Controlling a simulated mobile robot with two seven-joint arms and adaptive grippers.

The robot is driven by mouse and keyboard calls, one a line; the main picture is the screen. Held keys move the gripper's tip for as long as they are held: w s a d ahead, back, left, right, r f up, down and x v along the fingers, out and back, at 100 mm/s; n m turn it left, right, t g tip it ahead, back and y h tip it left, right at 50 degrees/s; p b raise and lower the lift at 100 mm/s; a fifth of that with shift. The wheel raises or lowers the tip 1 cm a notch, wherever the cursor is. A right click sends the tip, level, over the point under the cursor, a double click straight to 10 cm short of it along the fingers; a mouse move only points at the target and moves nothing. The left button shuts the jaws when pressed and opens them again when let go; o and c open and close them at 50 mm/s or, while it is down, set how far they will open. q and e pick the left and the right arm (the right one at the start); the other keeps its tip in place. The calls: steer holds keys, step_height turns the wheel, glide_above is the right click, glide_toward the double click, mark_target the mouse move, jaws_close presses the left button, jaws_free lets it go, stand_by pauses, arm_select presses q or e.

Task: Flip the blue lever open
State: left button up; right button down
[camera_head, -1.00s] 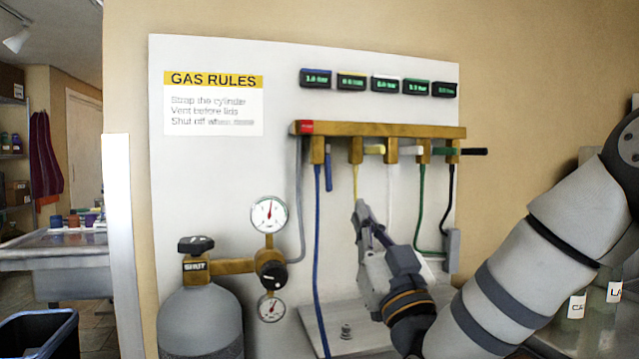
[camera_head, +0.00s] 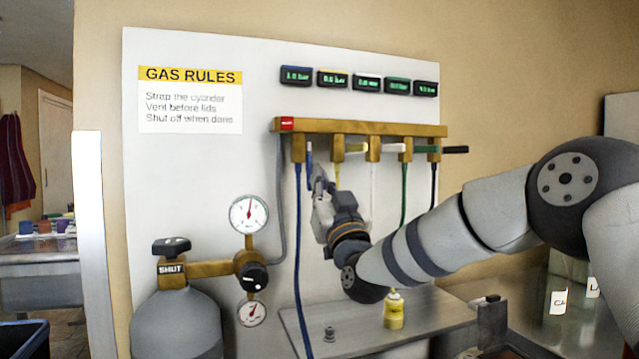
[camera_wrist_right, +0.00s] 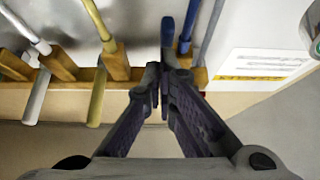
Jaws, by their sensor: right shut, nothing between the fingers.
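The blue lever (camera_head: 309,160) hangs down from the brass manifold (camera_head: 350,128), beside the blue hose (camera_head: 298,230). It also shows at the top middle of the right wrist view (camera_wrist_right: 167,30), next to the blue hose (camera_wrist_right: 189,25). My right gripper (camera_head: 318,176) is shut and empty, with its tips at the lower end of the blue lever in the head view. In the right wrist view, the shut fingertips (camera_wrist_right: 158,80) overlap the lever's line; I cannot tell whether they touch it. My left gripper is not in view.
Yellow (camera_head: 355,148), white (camera_head: 394,148), green (camera_head: 428,149) and black (camera_head: 456,149) levers stick out sideways along the manifold. A gas cylinder (camera_head: 177,325) and gauge (camera_head: 249,213) stand left. A yellow bottle (camera_head: 393,311) stands on the shelf below my right arm.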

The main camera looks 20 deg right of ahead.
steer(key=shift+s+r, duration=0.1)
steer(key=shift+r, duration=0.05)
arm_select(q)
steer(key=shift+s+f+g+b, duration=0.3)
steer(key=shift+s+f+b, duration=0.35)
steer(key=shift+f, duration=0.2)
arm_select(e)
steer(key=shift+w+f+t, duration=0.55)
steer(key=shift+w+t, duration=0.15)
steer(key=shift+w, duration=0.05)
steer(key=shift+f, duration=0.1)
